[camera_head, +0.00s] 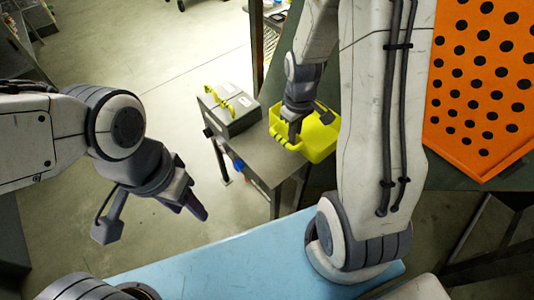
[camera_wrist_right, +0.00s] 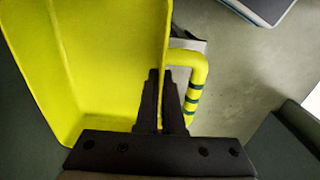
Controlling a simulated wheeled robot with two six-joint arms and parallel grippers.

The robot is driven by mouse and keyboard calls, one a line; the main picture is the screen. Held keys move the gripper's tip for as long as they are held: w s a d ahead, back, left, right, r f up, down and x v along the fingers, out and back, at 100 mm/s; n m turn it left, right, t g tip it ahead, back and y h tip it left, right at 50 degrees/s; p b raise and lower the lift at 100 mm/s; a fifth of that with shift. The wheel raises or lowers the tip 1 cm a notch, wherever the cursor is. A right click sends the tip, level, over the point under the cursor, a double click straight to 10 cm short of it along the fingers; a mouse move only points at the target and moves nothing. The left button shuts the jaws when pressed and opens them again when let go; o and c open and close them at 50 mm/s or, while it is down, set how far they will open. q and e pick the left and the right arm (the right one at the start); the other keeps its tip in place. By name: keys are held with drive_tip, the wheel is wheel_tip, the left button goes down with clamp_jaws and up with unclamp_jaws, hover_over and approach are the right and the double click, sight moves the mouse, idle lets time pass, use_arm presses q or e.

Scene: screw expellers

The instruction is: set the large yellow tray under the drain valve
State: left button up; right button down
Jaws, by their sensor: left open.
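The yellow tray (camera_head: 318,140) is at the small grey table, partly hidden behind my right arm. It fills the left of the right wrist view (camera_wrist_right: 90,60). My right gripper (camera_head: 294,138) points down at the tray's near-left side. In the right wrist view its two fingers (camera_wrist_right: 163,98) are close together with the tray's wall between them. My left gripper (camera_head: 190,202) is open and empty over the floor, left of the table and apart from the tray. I cannot make out which part is the drain valve.
A grey box (camera_head: 230,112) with a yellow banded handle stands left of the tray. A banded yellow bar (camera_wrist_right: 198,88) is beside my right fingers. An orange perforated panel (camera_head: 482,85) stands at the right. A light blue surface (camera_head: 240,262) lies in front. Floor at left is open.

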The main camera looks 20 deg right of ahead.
drive_tip(key=w+a+f, duration=0.2)
drive_tip(key=a, duration=0.1)
drive_tip(key=w+a+f, duration=0.1)
drive_tip(key=a+f, duration=0.1)
drive_tip(key=a, duration=0.1)
drive_tip(key=w+a+f+b, duration=0.1)
drive_tip(key=w+a+f, duration=0.1)
drive_tip(key=a, duration=0.1)
drive_tip(key=shift+w+a+f, duration=0.3)
drive_tip(key=shift+a+f, duration=0.05)
drive_tip(key=shift+f+b, duration=0.35)
drive_tip(key=shift+f, duration=1.6)
drive_tip(key=shift+f, duration=0.15)
drive_tip(key=c, duration=1)
unclamp_jaws()
drive_tip(key=shift+c, duration=0.2)
